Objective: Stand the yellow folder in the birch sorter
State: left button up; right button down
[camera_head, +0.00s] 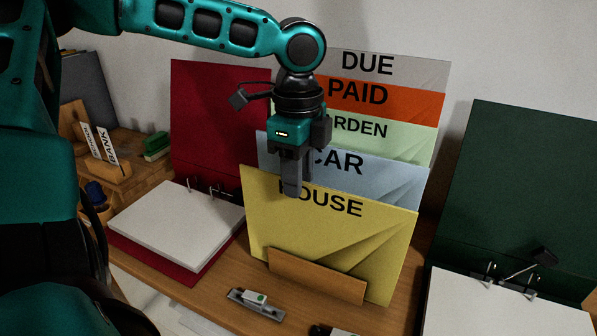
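The yellow folder (335,235), labelled HOUSE, stands upright and leans slightly back behind the low front lip of the birch sorter (316,276). Folders labelled CAR, GARDEN, PAID and DUE rise behind it. My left gripper (291,183) points down at the yellow folder's top edge. A finger shows in front of the folder and covers part of its label. The other finger is hidden, so I cannot tell whether they pinch the folder. My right gripper is not in view.
An open red binder (215,110) lies left of the sorter and an open green binder (525,180) right. A small metal piece (257,302) lies in front. A small wooden shelf unit with cards (105,145) stands at far left.

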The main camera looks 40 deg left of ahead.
pick_arm(q)
notch_tip(320, 180, up, 13)
dwell(0.6)
dwell(0.5)
